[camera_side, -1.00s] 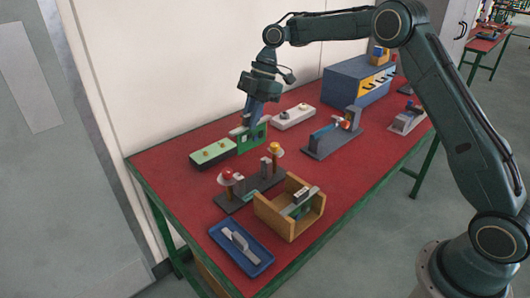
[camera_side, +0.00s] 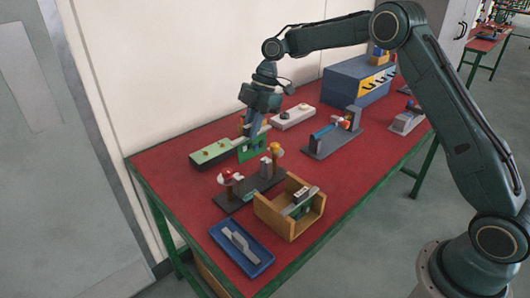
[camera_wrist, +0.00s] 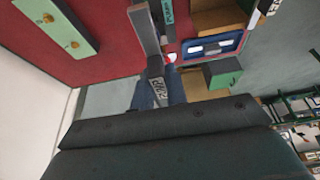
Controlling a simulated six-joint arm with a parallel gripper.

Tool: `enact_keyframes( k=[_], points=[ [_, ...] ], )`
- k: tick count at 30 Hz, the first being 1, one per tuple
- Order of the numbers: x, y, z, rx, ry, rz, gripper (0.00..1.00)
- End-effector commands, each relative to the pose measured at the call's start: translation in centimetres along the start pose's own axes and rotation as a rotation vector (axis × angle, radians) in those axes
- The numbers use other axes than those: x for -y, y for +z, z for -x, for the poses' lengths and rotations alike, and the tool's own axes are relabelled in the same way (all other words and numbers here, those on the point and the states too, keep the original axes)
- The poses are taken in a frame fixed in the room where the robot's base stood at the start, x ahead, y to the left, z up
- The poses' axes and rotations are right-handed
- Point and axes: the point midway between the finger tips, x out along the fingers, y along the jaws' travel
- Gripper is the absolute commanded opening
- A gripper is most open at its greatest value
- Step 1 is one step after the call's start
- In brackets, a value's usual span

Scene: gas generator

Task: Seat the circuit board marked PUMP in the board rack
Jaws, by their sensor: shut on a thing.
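My gripper (camera_side: 252,131) is shut on a green circuit board (camera_side: 250,152). The board hangs upright below the jaws, beside the right end of the green-topped block. Whether the board's lower edge touches anything cannot be told. An open wooden box (camera_side: 272,213) at the front holds a green board with a pale label (camera_side: 301,204). I cannot tell for sure which thing is the board rack.
A green-topped block with knobs (camera_side: 210,153) is left of my gripper. A dark base with a red-topped and a yellow-topped post (camera_side: 240,196) stands in front. A blue tray (camera_side: 262,268) is at the near edge. A blue cabinet (camera_side: 345,85) stands at the back.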

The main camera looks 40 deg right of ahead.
Motion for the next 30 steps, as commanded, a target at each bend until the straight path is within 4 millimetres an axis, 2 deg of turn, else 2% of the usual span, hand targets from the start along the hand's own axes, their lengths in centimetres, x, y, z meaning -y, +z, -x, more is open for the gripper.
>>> enact_keyframes(
  k=[6,12,30],
  points=[
    [0.0,0.6,-1.6,-0.001,-0.002,0.000,0.00],
    [0.0,0.9,-2.3,0.000,-0.001,0.001,0.00],
    [0.0,1.0,-2.5,0.000,0.000,0.001,0.00]
  ],
)
